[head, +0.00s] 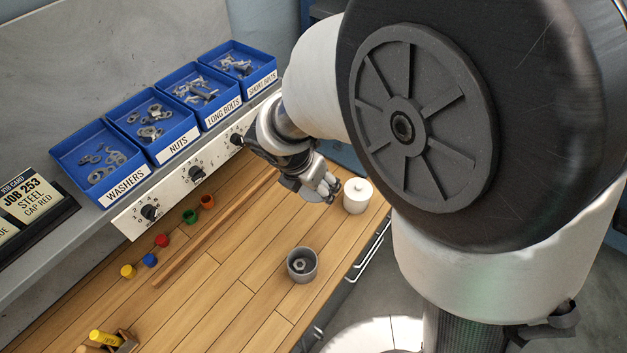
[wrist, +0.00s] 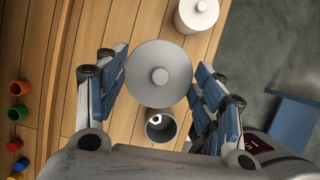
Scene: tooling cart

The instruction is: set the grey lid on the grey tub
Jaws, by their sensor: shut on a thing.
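The grey lid (wrist: 160,76), round with a small central knob, sits between the two fingers of my gripper (wrist: 158,84) in the wrist view, its rim touching the pads on both sides. My gripper is shut on it, above the bench. The grey tub (head: 302,278) stands upright and open on the wooden bench with a nut inside. In the wrist view the tub (wrist: 160,138) shows below the lid, partly overlapped by it.
A white lidded tub (head: 357,197) stands near my gripper by the bench's right edge. Several coloured caps (head: 162,240) and a wooden strip (head: 215,235) lie to the left. Blue bins (head: 180,147) line the shelf behind. Bench around the grey tub is clear.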

